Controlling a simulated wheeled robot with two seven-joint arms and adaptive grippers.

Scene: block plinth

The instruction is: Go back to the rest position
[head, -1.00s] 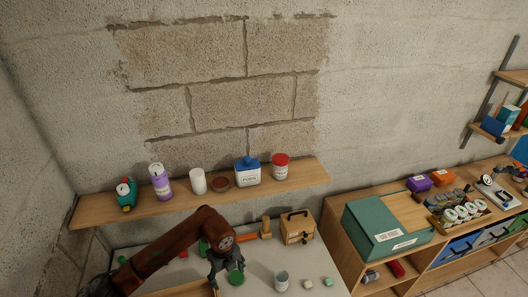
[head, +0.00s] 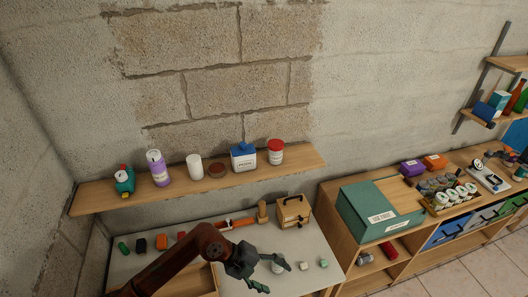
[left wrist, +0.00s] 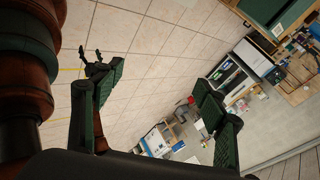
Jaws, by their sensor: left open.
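My left gripper (head: 275,276) is open and empty in the head view, at the end of my reddish-brown arm, over the front of the grey table (head: 278,238). Its fingers point right and a little down. My right gripper is not in view.
A wall shelf (head: 110,196) with bottles and jars runs behind the arm. A teal case (head: 365,207) sits on the cabinet to the right.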

